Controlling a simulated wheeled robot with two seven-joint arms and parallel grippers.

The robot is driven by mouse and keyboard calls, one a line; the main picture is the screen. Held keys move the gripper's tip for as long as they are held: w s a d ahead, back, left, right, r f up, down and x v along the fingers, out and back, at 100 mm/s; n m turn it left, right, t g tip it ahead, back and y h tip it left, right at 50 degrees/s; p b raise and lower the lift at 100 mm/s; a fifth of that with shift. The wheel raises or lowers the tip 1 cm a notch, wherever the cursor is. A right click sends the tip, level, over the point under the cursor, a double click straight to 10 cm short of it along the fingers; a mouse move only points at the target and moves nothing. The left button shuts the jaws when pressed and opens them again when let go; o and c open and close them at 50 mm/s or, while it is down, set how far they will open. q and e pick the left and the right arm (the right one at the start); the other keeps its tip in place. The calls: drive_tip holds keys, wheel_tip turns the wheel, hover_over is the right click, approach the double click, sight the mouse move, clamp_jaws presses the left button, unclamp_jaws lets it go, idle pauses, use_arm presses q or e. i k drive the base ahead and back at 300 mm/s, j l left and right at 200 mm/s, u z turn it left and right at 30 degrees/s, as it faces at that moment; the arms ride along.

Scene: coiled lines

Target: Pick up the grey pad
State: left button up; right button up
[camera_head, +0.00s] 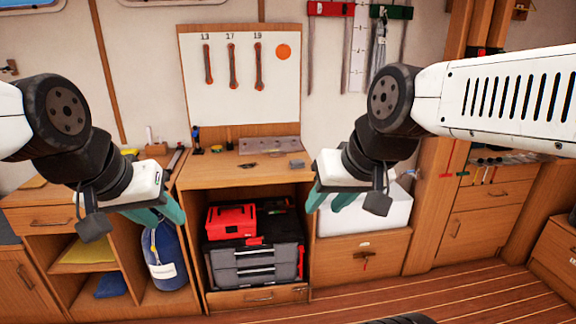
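A small grey block (297,163), which may be the grey pad, lies on the right part of the wooden workbench top (222,172). It is too small in view to be sure. My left gripper (168,220) hangs to the left of the bench, above a blue bag, with its teal fingers apart and nothing visible between them. My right gripper (325,207) hangs in front of the bench's right side, nearer than the grey block and lower in the picture. Its teal fingers are apart and it looks empty.
A flat grey metal plate (268,145) and a small dark item (248,165) lie on the bench. A red case (231,221) sits on a grey toolbox (255,265) below. A white bin (385,212) is behind my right gripper.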

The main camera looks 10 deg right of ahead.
sight(294, 164)
drive_tip(key=i+l, duration=0.1)
drive_tip(key=i, duration=1.45)
drive_tip(key=l+z, duration=0.05)
drive_tip(key=l, duration=0.05)
